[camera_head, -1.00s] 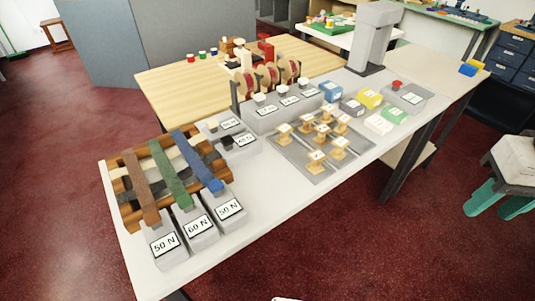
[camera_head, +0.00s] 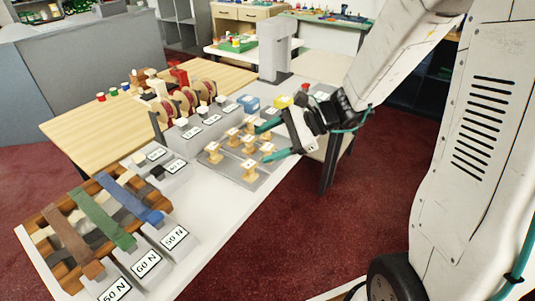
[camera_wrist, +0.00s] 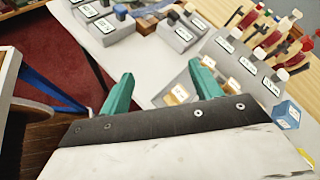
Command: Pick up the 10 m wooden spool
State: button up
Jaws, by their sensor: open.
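Several small wooden spools (camera_head: 214,152) with white tops stand on a grey tray (camera_head: 229,170) on the white counter. Their labels are too small to read, so I cannot tell which is the 10 m one. My gripper (camera_head: 271,141) has teal fingers spread apart, at the right side of the tray in the head view, close to the right-hand spools. In the wrist view my gripper (camera_wrist: 161,71) is open, with a spool (camera_wrist: 178,95) partly visible by the right finger; that finger and the palm hide part of the tray.
Behind the tray stand grey label blocks (camera_head: 190,131) and red-wound reels (camera_head: 187,98). A blue box (camera_head: 249,103) and a yellow box (camera_head: 283,101) sit near my gripper. A wooden rack with straps (camera_head: 75,235) fills the counter's near left.

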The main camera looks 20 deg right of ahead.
jog(key=w+d+f+m+t, duration=0.3)
jog(key=w+d+f+m, duration=0.1)
jog(key=w+f+m, duration=0.2)
jog(key=m+t+h, duration=0.3)
jog(key=m, duration=0.3)
send_near(268, 152)
jog(key=w+f, duration=0.1)
jog(key=w, duration=0.1)
jog(key=w+f, duration=0.2)
jog(key=shift+a+f, duration=0.15)
jog(key=shift+a, duration=0.1)
jog(key=x, duration=0.7)
jog(key=shift+w+a, duration=0.2)
jog(key=shift+a, duration=0.05)
jog(key=c, duration=1.1)
